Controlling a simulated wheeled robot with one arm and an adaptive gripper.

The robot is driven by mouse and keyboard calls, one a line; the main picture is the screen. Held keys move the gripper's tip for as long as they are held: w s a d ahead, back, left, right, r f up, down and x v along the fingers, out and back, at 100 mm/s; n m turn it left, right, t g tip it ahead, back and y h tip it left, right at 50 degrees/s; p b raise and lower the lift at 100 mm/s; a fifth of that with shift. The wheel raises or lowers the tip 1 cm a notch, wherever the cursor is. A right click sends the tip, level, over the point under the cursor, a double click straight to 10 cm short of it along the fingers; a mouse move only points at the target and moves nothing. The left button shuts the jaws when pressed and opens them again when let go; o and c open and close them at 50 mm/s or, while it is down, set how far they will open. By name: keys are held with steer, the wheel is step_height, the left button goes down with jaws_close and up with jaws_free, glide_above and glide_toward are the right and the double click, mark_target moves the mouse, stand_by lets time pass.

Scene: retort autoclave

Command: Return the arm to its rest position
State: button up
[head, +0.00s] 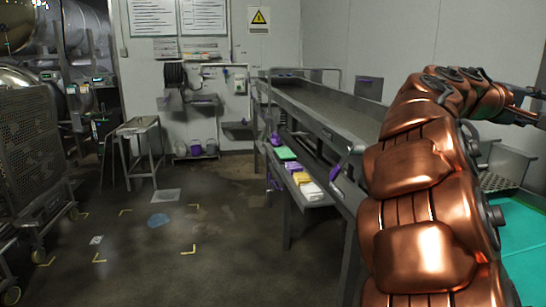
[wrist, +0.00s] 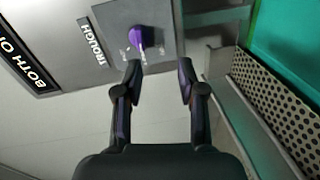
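My gripper (wrist: 160,78) is open and empty in the wrist view, its two dark fingers spread apart. Just beyond the left fingertip is a purple knob (wrist: 147,37) on a grey panel (wrist: 115,40) marked "TROUGH". A gap shows between the fingers, with nothing held. In the head view my copper-coloured arm rises at the right and bends to the right at its top. The end of the arm lies by the right edge of the picture, and the fingertips cannot be made out there.
A long steel trough table (head: 335,115) runs beside my arm, with a lower shelf of coloured folded items (head: 299,177). A green surface (head: 522,240) lies at the right. A perforated cart (head: 32,140) and small steel stand (head: 140,140) are at left. The middle floor is open.

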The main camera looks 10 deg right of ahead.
steer(key=s+a+f+y+p, duration=0.1)
steer(key=s+a+f+y, duration=0.25)
steer(key=a+f, duration=0.5)
steer(key=s+a+f+y+p, duration=0.2)
steer(key=s+a+f+y, duration=0.15)
steer(key=a+f, duration=0.45)
steer(key=s+a+f+y+p, duration=0.1)
steer(key=s+a+f+y, duration=0.25)
steer(key=a+f, duration=0.4)
steer(key=s+a+f+g+y+p, duration=0.1)
steer(key=s+a+f+y, duration=0.2)
steer(key=s+a+f, duration=0.3)
steer(key=s+a+f+n+g+y+p, duration=0.1)
steer(key=s+a+f+y, duration=0.2)
steer(key=a, duration=0.9)
steer(key=s+f, duration=0.3)
steer(key=s, duration=0.1)
steer(key=shift+s+a+p, duration=0.3)
steer(key=shift+s+a, duration=0.05)
steer(key=shift+s, duration=0.05)
steer(key=shift+c, duration=0.2)
